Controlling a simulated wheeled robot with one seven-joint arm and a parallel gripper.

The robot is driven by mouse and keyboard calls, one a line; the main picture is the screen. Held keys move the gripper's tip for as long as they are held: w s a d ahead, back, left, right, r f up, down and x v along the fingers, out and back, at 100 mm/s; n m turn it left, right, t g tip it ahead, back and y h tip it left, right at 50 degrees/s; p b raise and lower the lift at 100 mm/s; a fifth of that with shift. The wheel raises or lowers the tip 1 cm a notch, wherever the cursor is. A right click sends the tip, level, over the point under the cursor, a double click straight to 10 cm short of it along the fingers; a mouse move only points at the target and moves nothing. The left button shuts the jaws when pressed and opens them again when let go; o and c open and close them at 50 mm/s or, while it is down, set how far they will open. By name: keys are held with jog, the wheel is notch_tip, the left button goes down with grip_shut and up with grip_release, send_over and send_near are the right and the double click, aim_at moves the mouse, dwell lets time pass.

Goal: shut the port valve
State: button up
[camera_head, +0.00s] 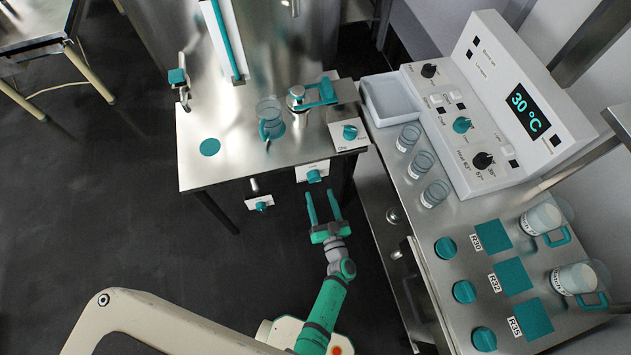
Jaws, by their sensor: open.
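My gripper (322,194) is open and empty, its two teal fingers pointing up the picture toward the front edge of the steel table. Just beyond the fingertips is a teal knob on a white labelled plate (314,176) at the table's front edge; the fingers look apart from it. A second teal knob (261,205) with a white label sits lower left, at the end of a short metal pipe. A third teal knob (350,132) is on a white box on the table's right corner. Labels are too small to read, so I cannot tell which is the port valve.
The steel table (222,172) bears a clear jug (269,118), a teal-handled metal fitting (316,95) and a teal disc (209,147). At right, a counter holds a control console (480,110), several glasses and several teal knobs.

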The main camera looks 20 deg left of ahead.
aim_at(315, 181)
jog(key=x, duration=0.7)
jog(key=c, duration=1)
